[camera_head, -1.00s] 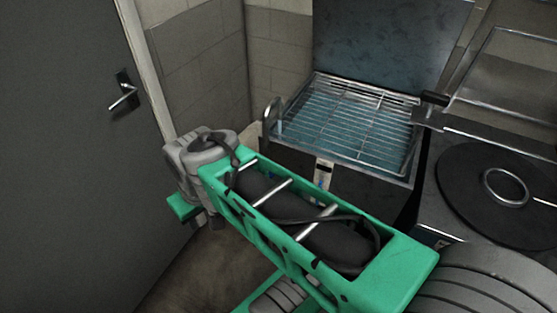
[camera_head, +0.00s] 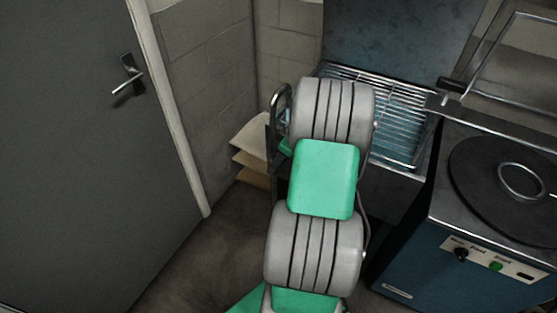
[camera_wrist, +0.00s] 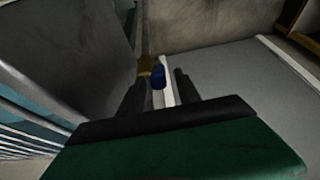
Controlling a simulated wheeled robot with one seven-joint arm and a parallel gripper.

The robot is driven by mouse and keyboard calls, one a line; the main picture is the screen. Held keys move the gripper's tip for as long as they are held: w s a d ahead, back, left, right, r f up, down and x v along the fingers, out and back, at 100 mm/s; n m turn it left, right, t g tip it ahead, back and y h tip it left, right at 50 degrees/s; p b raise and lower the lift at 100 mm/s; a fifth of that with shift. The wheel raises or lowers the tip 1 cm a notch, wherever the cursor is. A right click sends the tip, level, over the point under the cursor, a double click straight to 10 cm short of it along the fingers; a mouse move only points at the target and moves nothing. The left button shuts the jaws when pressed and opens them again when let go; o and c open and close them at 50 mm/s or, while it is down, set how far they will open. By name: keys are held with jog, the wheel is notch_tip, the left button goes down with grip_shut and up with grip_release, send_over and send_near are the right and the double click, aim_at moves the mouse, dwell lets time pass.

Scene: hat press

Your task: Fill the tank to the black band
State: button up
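The tank (camera_head: 395,193) stands at the back, right of centre in the head view. A wire rack (camera_head: 405,100) lies over blue-tinted water in it. My arm covers its left part and the front gauge; I cannot make out the black band. A bent metal pipe (camera_head: 275,110) rises at the tank's left. In the wrist view a small blue piece (camera_wrist: 158,76), perhaps a tap handle, shows beside a brass-coloured part (camera_wrist: 145,65). My gripper (camera_wrist: 158,88) has its dark fingers apart, with the blue piece between or just beyond them; contact is unclear. My gripper is hidden in the head view.
A dark machine with a round black plate (camera_head: 465,180), a knob and a green button stands at the right. A grey door (camera_head: 90,180) is at the left. Pale stacked sheets (camera_head: 250,135) lie near the wall. Bare floor (camera_head: 210,250) lies between.

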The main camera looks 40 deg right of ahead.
jog(key=shift+w+a+f, duration=0.1)
jog(key=shift+w+f, duration=0.15)
jog(key=shift+f, duration=0.3)
jog(key=shift+c, duration=0.6)
grip_shut()
jog(key=shift+a, duration=0.1)
dwell(0.4)
